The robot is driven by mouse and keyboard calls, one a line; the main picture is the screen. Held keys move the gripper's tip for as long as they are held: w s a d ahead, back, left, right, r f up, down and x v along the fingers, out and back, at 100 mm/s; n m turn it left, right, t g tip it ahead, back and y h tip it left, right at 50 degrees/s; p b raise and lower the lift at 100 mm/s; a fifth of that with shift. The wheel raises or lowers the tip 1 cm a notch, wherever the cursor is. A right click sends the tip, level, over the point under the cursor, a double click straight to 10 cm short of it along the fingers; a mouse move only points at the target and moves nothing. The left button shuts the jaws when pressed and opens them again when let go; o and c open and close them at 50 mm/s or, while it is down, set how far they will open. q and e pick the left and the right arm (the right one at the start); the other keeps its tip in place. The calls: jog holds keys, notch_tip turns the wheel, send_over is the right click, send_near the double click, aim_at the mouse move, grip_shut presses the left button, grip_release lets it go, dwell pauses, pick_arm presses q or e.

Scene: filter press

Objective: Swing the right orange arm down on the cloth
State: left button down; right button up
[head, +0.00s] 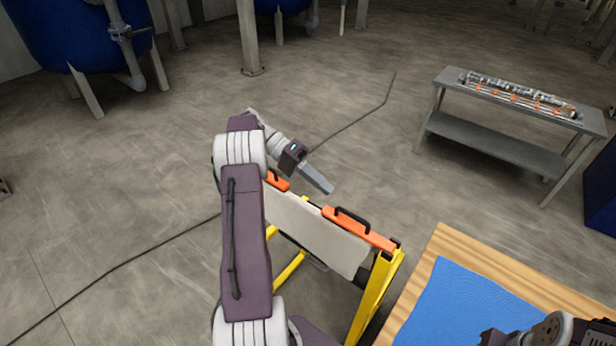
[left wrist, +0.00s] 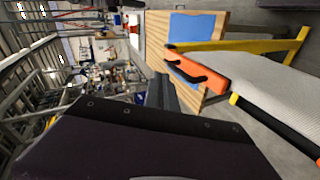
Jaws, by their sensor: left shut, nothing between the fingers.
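The right orange arm (head: 358,228) has a black handle and lies along the upper edge of the pale cloth (head: 318,238), at its right end. The cloth hangs in a yellow frame (head: 375,300). The left orange arm (head: 278,181) is partly hidden behind my left arm. My left gripper (head: 329,190) is shut and empty, in the picture just above the gap between the orange arms, touching neither as far as I can see. In the left wrist view the right orange arm (left wrist: 200,74) and the cloth (left wrist: 255,85) lie right of my gripper (left wrist: 160,88).
A wooden table (head: 437,238) with a blue mat (head: 465,305) stands right of the frame. A grey bench (head: 465,135) with metal parts is at the upper right. Blue tanks (head: 75,30) stand at the back. A cable (head: 130,258) crosses the otherwise open floor.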

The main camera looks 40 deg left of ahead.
pick_arm(q)
jog(key=shift+w+a+r+p, duration=0.15)
jog(key=shift+a+r+p, duration=0.05)
jog(key=shift+a+p, duration=0.4)
jog(key=shift+w+a+r+p, duration=0.2)
jog(key=shift+a+r+p, duration=0.05)
jog(key=shift+a+p, duration=0.35)
jog(key=shift+w+a+r+p, duration=0.15)
jog(key=shift+a+r+p, duration=0.05)
jog(key=shift+a+p, duration=0.4)
